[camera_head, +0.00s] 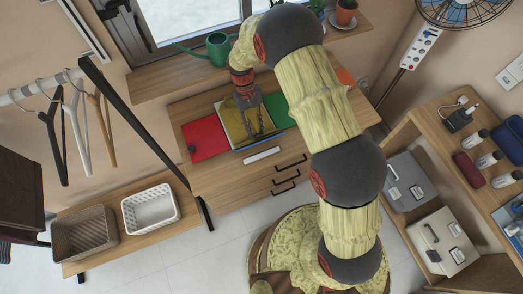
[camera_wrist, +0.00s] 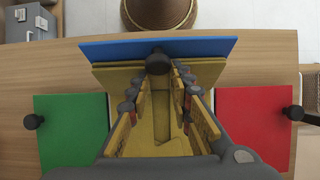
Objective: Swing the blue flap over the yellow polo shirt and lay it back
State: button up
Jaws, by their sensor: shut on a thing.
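The blue flap (camera_wrist: 205,47) lies across the top of the wrist view, with a black knob (camera_wrist: 158,62) at its middle. My gripper (camera_wrist: 158,78) is shut on this knob. In the head view the blue flap (camera_head: 246,147) shows only as a thin strip along the dresser's front side, below my gripper (camera_head: 260,137); its exact tilt is hard to tell. The yellow polo shirt (camera_head: 233,121) lies flat between the red and green flaps. In the wrist view the shirt (camera_wrist: 105,76) borders the blue flap and is partly hidden by my fingers.
The red flap (camera_head: 205,138) and green flap (camera_head: 277,110) lie flat on the wooden dresser (camera_head: 225,178) on either side of the shirt. A windowsill with a green watering can (camera_head: 217,48) is behind. White and brown baskets (camera_head: 150,210) stand at lower left.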

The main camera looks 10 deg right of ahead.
jog(key=shift+w, duration=0.15)
jog(key=shift+w+a+f+g, duration=0.15)
jog(key=shift+w+g, duration=0.15)
jog(key=shift+w, duration=0.3)
jog(key=shift+w+a+r+g, duration=0.1)
jog(key=shift+w+g, duration=0.2)
jog(key=shift+w, duration=0.3)
jog(key=shift+w+a+f+g+h+b, duration=0.15)
jog(key=shift+w+f+g+b, duration=0.15)
jog(key=shift+w, duration=0.3)
jog(key=shift+w+a+f+g+h+b, duration=0.15)
jog(key=shift+w+f+g+b, duration=0.1)
jog(key=shift+w, duration=0.3)
jog(key=shift+c, duration=0.3)
jog(key=shift+w, duration=0.1)
jog(key=shift+w+a+f, duration=0.1)
jog(key=shift+w+f, duration=0.05)
jog(key=shift+w, duration=0.2)
grip_shut()
